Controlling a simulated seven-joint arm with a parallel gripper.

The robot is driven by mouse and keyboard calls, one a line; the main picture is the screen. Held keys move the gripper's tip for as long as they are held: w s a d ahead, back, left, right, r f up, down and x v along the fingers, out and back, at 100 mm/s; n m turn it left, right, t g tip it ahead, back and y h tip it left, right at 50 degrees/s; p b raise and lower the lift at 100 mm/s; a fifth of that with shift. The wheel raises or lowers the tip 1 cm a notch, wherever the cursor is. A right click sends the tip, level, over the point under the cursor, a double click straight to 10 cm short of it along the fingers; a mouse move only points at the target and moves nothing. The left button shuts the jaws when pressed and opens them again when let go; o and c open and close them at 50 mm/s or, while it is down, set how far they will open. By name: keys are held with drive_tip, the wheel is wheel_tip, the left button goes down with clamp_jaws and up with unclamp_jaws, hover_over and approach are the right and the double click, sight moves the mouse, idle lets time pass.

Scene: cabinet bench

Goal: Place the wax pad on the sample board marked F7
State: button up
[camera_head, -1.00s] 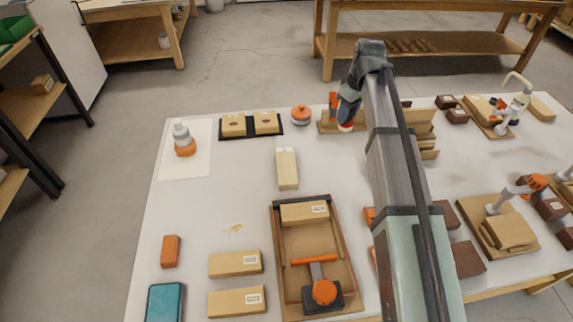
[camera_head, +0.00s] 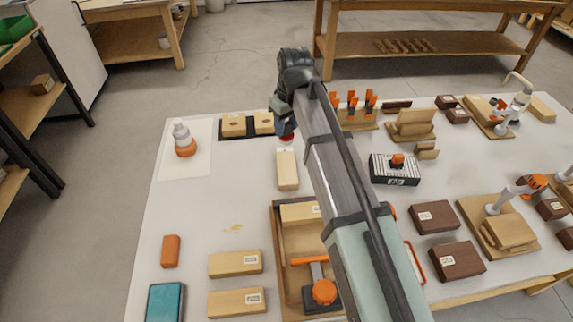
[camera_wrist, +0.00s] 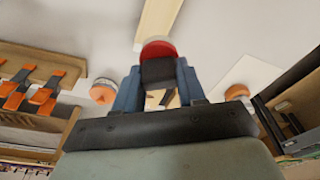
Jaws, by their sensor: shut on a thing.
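My gripper (camera_head: 285,122) (camera_wrist: 158,92) is shut on a round red-and-white piece, apparently the wax pad (camera_head: 288,140) (camera_wrist: 158,48). The pad shows at the far end of a narrow pale wooden board (camera_head: 287,172), which also shows in the wrist view (camera_wrist: 160,20). I cannot tell whether the pad touches that board or hangs above it. Labelled light boards lie nearer the front, one (camera_head: 236,263) behind another (camera_head: 237,303). A third light board (camera_head: 299,212) lies in a wooden tray (camera_head: 283,248). The label marks are too small to read, so I cannot tell which board is F7.
An orange-and-white bottle (camera_head: 184,140) stands on a white sheet at left. A black tray with two wooden blocks (camera_head: 234,124) is beside my gripper. An orange-topped round object (camera_wrist: 103,90) shows in the wrist view. Orange-handled tools (camera_head: 355,108) stand in a rack at right.

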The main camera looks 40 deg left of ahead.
drive_tip(key=shift+m, duration=0.6)
drive_tip(key=shift+f, duration=0.35)
hover_over(286, 165)
drive_tip(key=shift+w+f, duration=0.1)
drive_tip(key=shift+f, duration=4.55)
drive_tip(key=shift+f, duration=0.1)
drive_tip(key=o, duration=1)
drive_tip(key=shift+o, duration=0.2)
drive_tip(key=r, duration=0.4)
drive_tip(key=d+r, duration=0.1)
drive_tip(key=r, duration=0.7)
drive_tip(key=shift+s+d, duration=0.35)
